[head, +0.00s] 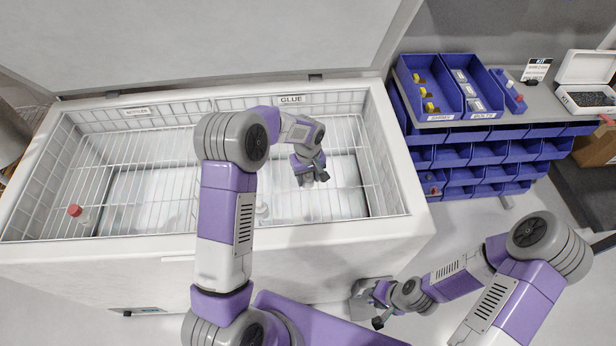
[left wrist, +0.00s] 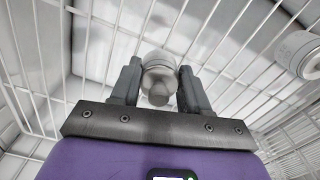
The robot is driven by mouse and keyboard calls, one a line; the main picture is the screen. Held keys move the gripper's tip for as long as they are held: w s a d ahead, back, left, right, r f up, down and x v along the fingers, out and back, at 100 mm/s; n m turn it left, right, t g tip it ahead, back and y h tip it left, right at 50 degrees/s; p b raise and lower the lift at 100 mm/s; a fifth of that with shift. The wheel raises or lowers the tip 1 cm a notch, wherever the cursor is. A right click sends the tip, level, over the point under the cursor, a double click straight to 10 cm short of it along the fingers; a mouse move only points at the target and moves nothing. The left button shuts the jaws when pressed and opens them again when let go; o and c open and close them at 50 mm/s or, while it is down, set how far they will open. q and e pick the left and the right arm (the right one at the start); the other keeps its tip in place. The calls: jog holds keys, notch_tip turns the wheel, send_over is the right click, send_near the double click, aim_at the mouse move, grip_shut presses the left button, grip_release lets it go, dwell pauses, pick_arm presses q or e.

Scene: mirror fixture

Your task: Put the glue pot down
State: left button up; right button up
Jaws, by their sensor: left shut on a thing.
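My left gripper (head: 313,176) reaches down into the right-hand wire basket of the white chest, below the GLUE label (head: 291,99). In the left wrist view it is shut on the glue pot (left wrist: 158,78), a pale, round-topped pot between the two dark fingers. Whether the pot's base touches the basket floor I cannot tell. In the head view the gripper mostly hides the held pot. A second white pot (left wrist: 300,54) is at the right of the wrist view, apart from the gripper. My right gripper (head: 372,305) is low in front of the chest; its jaws are unclear.
A red-capped bottle (head: 75,211) is in the left basket, below another label (head: 137,111). White wire walls and the chest rim (head: 395,150) surround the left gripper. Blue bins (head: 430,88) and a white open case (head: 585,80) are on the bench at right.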

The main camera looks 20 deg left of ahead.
pick_arm(q)
jog(key=shift+f, duration=0.15)
jog(key=o, duration=1.3)
jog(key=shift+r, duration=0.4)
notch_tip(320, 180, up, 12)
jog(key=p, duration=0.3)
jog(key=shift+f, duration=0.25)
